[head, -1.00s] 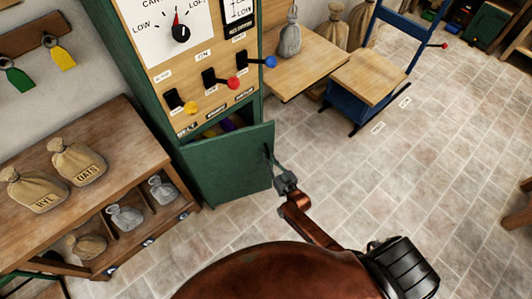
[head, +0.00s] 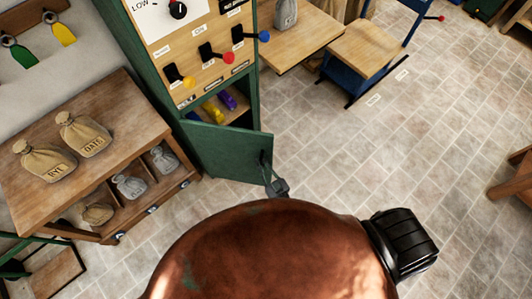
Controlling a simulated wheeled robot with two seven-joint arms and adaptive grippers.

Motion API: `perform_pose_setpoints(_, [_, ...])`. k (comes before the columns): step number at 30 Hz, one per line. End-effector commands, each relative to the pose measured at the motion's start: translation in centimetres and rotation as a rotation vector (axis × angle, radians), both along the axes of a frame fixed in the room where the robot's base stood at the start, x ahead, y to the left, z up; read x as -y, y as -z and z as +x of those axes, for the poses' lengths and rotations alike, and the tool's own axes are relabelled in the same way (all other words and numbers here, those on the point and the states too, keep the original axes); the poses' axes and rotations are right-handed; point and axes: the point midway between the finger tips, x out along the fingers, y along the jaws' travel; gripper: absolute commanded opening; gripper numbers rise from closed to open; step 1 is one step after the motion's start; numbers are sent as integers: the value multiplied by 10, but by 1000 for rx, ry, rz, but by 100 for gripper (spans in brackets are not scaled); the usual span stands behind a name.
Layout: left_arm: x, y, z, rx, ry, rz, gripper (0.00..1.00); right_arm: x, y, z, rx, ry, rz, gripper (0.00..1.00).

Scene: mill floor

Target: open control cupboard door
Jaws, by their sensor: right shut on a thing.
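The green control cupboard (head: 183,55) stands at top centre. Its lower door (head: 222,150) is hinged on the left and stands partly open, swung out toward me. The dark handle (head: 264,157) is near the door's right edge. My right gripper (head: 269,173) is shut on this handle; its fingertips are small and partly hard to make out. The rest of that arm is largely hidden behind my brown body. Through the gap above the door, a yellow item (head: 212,112) and a purple item (head: 228,101) show inside. My left gripper is not in view.
A wooden shelf bench (head: 125,105) with sacks stands left of the cupboard. A wooden table (head: 295,45) and a blue-framed platform (head: 360,50) stand to the right. A wooden stool (head: 512,180) is at the right edge. Tiled floor (head: 400,130) is clear between them.

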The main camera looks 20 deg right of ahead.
Motion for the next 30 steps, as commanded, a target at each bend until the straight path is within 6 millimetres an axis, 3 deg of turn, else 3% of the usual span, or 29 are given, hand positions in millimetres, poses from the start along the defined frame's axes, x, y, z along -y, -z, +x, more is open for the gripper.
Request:
perform_pose_setpoints(6, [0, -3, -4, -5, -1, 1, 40, -4, 0, -11, 1, 6, -2, 0])
perform_pose_setpoints(18, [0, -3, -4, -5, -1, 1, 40, -3, 1, -12, 1, 8, -3, 0])
perform_pose_setpoints(19, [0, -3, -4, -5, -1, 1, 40, -3, 1, -12, 1, 8, -3, 11])
perform_pose_setpoints(24, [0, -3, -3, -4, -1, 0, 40, -5, 1, -12, 1, 5, -2, 23])
perform_pose_setpoints(30, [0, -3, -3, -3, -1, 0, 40, -7, 0, -11, 0, 2, -1, 26])
